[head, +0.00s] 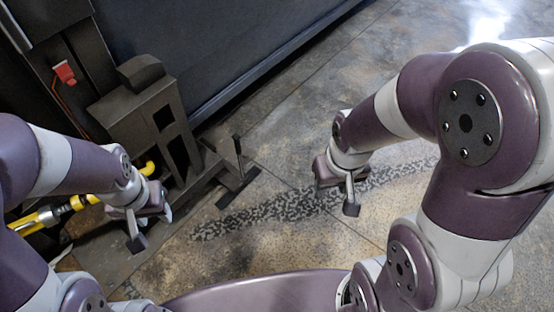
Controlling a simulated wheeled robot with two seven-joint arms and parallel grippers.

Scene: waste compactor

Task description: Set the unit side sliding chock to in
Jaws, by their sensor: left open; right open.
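A dark metal bracket with a flat foot (238,186) and a thin upright plate lies on the floor near the centre left, at the end of a dark frame. It may be the sliding chock, but I cannot tell for sure or read its setting. My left gripper (153,230) is open and empty, to the left of the bracket and apart from it. My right gripper (335,198) is open and empty, to the right of the bracket over the floor.
A dark metal stand (150,112) rises behind my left gripper, beside the large dark compactor wall (235,45). A red fitting (64,73) hangs at the upper left. A yellow and black bar (40,218) lies at the left.

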